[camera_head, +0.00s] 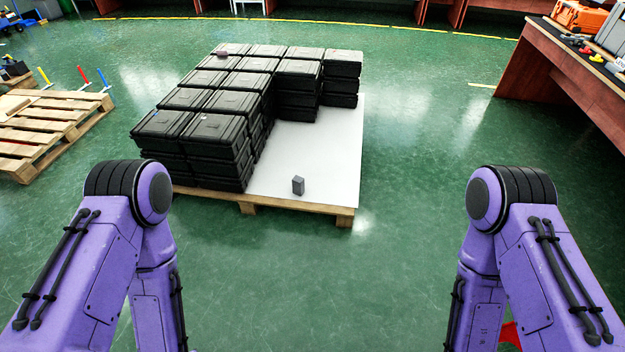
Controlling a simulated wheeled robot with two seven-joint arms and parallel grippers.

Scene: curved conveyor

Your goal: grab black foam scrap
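A small dark grey-black block (298,185), which looks like the foam scrap, stands on the bare white sheet near the front edge of a pallet (330,213). Nothing touches it. My two purple arms show at the lower left and lower right, bent downward, well apart from the block. Both grippers are out of view below the picture.
Stacked black cases (215,128) fill the pallet's left and back. The white sheet (338,150) is bare at the front right. A wooden pallet (45,125) lies at left. A workbench (570,70) with tools stands at right. Green floor is clear in front.

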